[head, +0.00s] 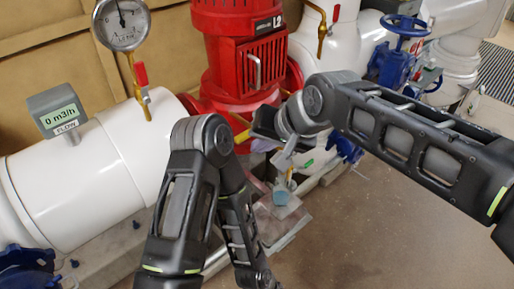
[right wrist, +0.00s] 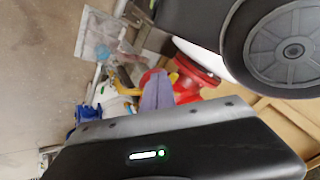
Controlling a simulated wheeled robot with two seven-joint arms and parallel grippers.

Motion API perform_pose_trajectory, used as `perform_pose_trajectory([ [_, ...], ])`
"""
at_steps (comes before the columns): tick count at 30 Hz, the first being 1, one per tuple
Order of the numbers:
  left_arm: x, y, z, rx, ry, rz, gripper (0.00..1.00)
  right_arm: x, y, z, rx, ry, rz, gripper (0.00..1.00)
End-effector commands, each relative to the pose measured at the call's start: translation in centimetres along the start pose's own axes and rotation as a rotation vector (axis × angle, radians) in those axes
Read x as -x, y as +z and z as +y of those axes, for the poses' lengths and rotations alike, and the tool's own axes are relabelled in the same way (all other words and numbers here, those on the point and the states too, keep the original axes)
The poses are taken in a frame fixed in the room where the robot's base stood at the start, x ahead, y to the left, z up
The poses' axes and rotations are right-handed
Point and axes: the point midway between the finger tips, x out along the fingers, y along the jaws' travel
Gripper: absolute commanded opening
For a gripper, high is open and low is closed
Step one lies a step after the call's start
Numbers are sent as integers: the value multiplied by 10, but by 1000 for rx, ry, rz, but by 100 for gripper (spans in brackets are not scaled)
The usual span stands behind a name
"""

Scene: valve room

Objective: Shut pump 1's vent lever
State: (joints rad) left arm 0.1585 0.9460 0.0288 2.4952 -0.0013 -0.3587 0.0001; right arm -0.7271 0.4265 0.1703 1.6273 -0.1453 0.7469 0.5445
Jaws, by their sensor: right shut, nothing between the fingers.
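A yellow lever-like piece (head: 241,136) shows at the foot of the red pump, partly hidden behind my arms; I cannot tell whether it is pump 1's vent lever or how it is set. Yellow parts (right wrist: 130,76) also show in the right wrist view, beside a purple cloth-like thing (right wrist: 156,94). My right gripper (head: 264,127) is at the pump's lower front, close to the yellow piece in the picture, shut and empty; contact cannot be told. Its fingertips are hard to make out. My left arm folds down in front, and its gripper is out of view.
The red pump (head: 239,60), labelled L2, stands at the back. A white pipe (head: 75,185) with a flow meter (head: 59,112) and a gauge (head: 122,24) runs left. A blue handwheel valve (head: 399,50) stands right. A grey tray (head: 281,231) lies low, and brown floor (head: 400,230) is free.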

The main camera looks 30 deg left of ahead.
Motion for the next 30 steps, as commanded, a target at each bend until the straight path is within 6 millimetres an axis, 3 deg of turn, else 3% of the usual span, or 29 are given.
perform_pose_trajectory([
  [3, -2, 0, -1, 1, 0, 0, 0, 23, 4, -8, 3, -2, 4, 0],
  [10, -2, 0, -1, 0, 0, 0, 0, 47, 9, -16, 0, 0, 2, 0],
  [30, -2, 0, -1, 0, 0, 0, 0, 49, 4, -20, 34, -14, 23, 0],
])
